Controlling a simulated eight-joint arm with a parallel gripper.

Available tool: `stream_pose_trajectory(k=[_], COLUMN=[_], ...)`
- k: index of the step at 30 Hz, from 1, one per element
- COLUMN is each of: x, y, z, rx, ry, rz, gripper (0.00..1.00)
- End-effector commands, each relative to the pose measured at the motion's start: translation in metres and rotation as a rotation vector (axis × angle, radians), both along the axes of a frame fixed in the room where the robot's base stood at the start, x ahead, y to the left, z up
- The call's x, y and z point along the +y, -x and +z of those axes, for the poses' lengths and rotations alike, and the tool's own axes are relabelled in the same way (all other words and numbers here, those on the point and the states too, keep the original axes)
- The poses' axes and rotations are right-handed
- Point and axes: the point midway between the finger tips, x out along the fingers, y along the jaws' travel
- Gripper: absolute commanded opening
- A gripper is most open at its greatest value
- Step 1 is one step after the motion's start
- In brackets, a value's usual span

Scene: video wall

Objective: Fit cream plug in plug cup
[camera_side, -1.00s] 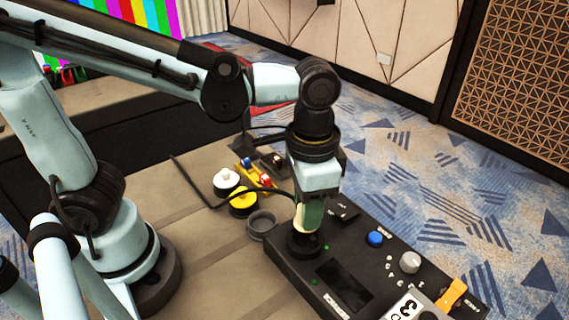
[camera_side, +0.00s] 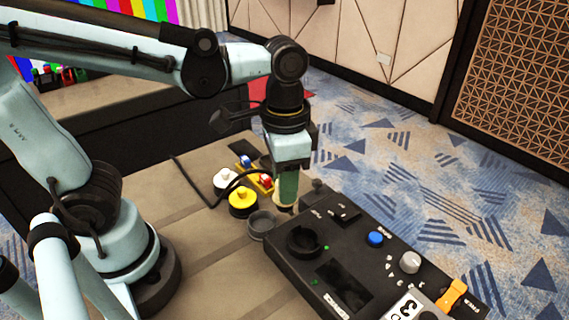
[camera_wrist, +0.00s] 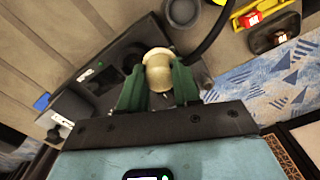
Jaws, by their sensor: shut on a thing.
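My gripper (camera_side: 287,190) has green fingers and is shut on the cream plug (camera_side: 287,208). In the wrist view the cream plug (camera_wrist: 158,74) sits between the two fingers (camera_wrist: 159,90), its wider rim facing away from the gripper. An empty dark grey round cup (camera_side: 261,226) stands on the table, just left of the plug in the side view. It also shows at the top of the wrist view (camera_wrist: 183,12). The plug appears raised and is apart from the cup. A round black socket (camera_side: 304,242) on the control panel is empty.
The black control panel (camera_side: 345,262) has a blue button (camera_side: 375,239), a grey knob (camera_side: 410,262) and an orange part (camera_side: 451,294). A dark cable runs close by.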

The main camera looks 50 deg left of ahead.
Motion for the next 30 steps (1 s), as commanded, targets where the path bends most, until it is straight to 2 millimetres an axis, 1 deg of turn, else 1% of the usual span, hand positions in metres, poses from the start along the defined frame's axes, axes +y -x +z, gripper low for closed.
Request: stream_pose_trajectory(k=[1,3,6,9,12,17,30], x=[0.015,0.029,0.045,0.054,0.057,0.057,0.057], y=[0.002,0.006,0.01,0.013,0.014,0.014,0.014], z=[-0.001,-0.002,-0.003,-0.004,-0.006,-0.014,-0.045], rx=[0.0,0.0,0.0,0.0,0.0,0.0,0.0], ry=[0.0,0.0,0.0,0.0,0.0,0.0,0.0], rz=[0.012,0.016,0.017,0.018,0.016,0.014,0.015], gripper=[0.15,0.15,0.15,0.15,0.15,0.15,0.15])
